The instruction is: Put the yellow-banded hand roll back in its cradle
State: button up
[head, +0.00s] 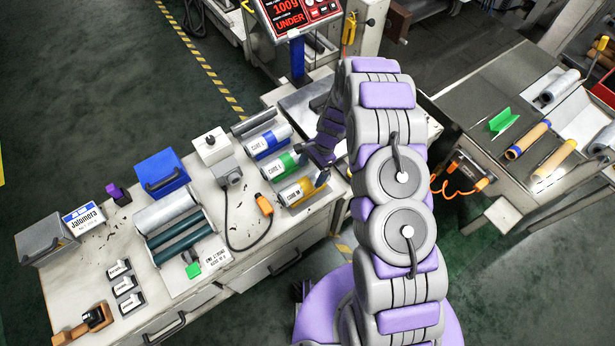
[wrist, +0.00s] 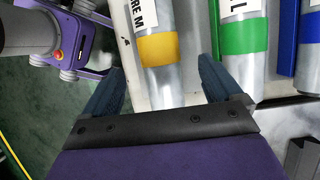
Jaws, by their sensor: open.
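The yellow-banded hand roll (head: 291,194) lies at the front end of a row of rolls on the bench, its label partly showing. In the wrist view the roll (wrist: 161,49) lies lengthwise between the two fingers of my gripper (wrist: 158,70), which are open on either side of it with gaps. In the head view my gripper (head: 321,168) is beside the band end of the roll. A green-banded roll (head: 278,164) and a blue-banded roll (head: 266,142) lie alongside. I cannot tell whether the yellow-banded roll sits in its cradle.
An orange-ended tool (head: 264,204) with a dark cable lies left of the rolls. A roller unit (head: 174,225), a blue box (head: 162,173) and a white box (head: 211,146) stand on the bench. Another table (head: 470,95) with more rolls is at right.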

jog(key=p+v, duration=0.2)
jog(key=v, duration=0.9)
jog(key=shift+d+r, duration=0.2)
jog(key=shift+r, duration=0.05)
